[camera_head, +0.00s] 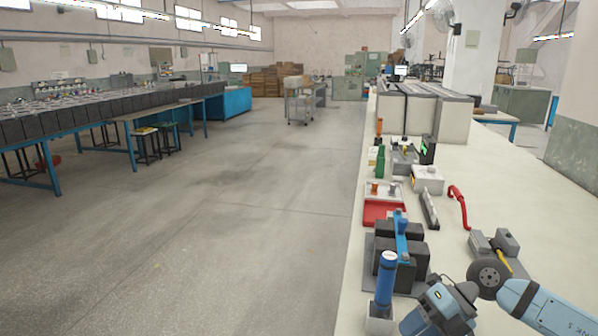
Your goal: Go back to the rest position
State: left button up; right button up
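My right arm (545,305) comes in at the lower right corner, light blue with dark joints. Another light blue and dark part (438,308), which looks like part of the same arm, sits low over the near end of the bench. No fingertips of my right gripper show, so what it may hold is hidden or out of frame. My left arm and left gripper do not show. A blue cylinder with a pale top (386,285) stands upright at the near left edge, beside a set of dark blocks (412,260) with a blue bar on top.
The long pale bench (520,205) bears a red tray (384,213), a red curved handle (459,206), a dark elongated tool (429,210) and a grey device (494,243) near my arm. Large pale boxes (420,112) stand farther back. The floor (230,220) left of the bench is open.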

jog(key=s+a+m+t+y, duration=0.45)
jog(key=a+y, duration=0.45)
jog(key=a, duration=0.3)
jog(key=s+d+f+m+t+h, duration=0.1)
jog(key=s+f+m+t+h, duration=0.35)
jog(key=m, duration=0.45)
jog(key=s+d+f+m+t+h, duration=0.1)
jog(key=s+d+f+m+h, duration=0.1)
jog(key=s+f+m+h, duration=0.4)
jog(key=s+d+f+m+t+h, duration=0.1)
jog(key=s+f+m+t+h, duration=0.3)
jog(key=f+m, duration=0.7)
pick_arm(q)
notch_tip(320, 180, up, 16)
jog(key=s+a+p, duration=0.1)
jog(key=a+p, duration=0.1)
jog(key=p, duration=2.2)
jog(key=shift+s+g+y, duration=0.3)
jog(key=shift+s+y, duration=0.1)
pick_arm(e)
notch_tip(320, 180, up, 18)
jog(key=d+m+g, duration=0.2)
jog(key=shift+s+h, duration=0.35)
jog(key=shift+h, duration=0.1)
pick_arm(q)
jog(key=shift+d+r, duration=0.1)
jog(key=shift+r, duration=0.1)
pick_arm(e)
jog(key=shift+r, duration=0.15)
